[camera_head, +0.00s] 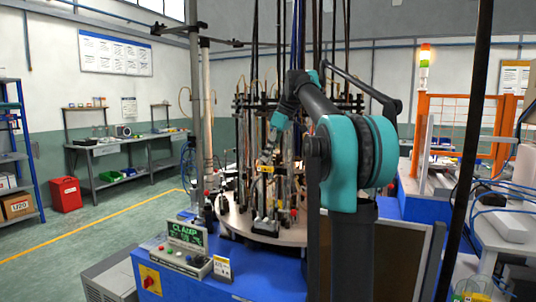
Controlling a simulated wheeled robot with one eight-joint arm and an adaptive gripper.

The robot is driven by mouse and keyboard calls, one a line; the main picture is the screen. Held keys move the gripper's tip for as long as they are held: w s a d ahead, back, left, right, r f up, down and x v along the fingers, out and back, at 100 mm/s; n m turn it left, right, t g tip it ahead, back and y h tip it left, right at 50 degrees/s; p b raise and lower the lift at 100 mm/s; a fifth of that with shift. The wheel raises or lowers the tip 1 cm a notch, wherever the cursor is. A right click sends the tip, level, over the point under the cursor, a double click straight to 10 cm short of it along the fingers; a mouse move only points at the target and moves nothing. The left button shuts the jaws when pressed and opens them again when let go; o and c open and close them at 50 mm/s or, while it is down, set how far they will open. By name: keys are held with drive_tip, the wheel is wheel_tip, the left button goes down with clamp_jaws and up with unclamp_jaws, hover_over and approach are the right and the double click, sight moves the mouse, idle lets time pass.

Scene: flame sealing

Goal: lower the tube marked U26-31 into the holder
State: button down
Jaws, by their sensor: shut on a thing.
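My gripper (267,156) reaches down from my teal and dark arm among the upright parts of the round sealing machine. It looks shut on a slim tube, which is mostly hidden among rods and hoses. A small yellow label (266,169) shows just below the gripper; its writing is too small to read, so I cannot confirm U26-31. Upright metal holders (262,226) stand on the round plate (238,223) below. I cannot tell whether the tube's lower end touches a holder.
A blue cabinet (262,278) in front carries a control box (186,249) with a green display reading CLAMP. Metal posts and hanging hoses crowd the machine. An orange-framed guard (468,112) stands right. Open floor (88,243) lies left, with a red bin (66,194).

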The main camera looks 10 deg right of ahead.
drive_tip(key=shift+f, duration=0.9)
drive_tip(key=c, duration=1.5)
unclamp_jaws()
drive_tip(key=shift+o, duration=0.2)
drive_tip(key=shift+r, duration=0.1)
drive_tip(key=shift+r, duration=2.2)
drive_tip(key=v, duration=1.2)
drive_tip(key=shift+f, duration=0.1)
